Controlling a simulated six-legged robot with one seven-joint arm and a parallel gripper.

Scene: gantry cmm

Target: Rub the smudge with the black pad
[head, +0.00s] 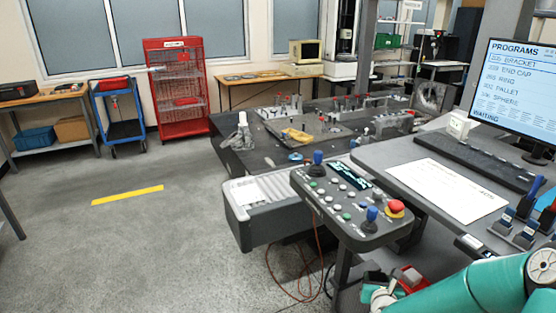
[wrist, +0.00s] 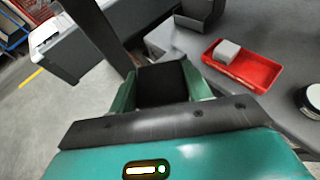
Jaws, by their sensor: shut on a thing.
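My gripper (wrist: 161,90) is shut on the black pad (wrist: 162,84), which sits between its two green fingers in the wrist view. In the head view my teal arm reaches in from the lower right, and the pad cannot be made out there. I cannot pick out the smudge in either view. The pad's underside is hidden, so I cannot tell whether it touches anything.
A round dark-sided object (wrist: 311,100) stands at the right edge. A control panel (head: 335,229) and monitor (head: 515,90) stand nearby. Open floor lies left.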

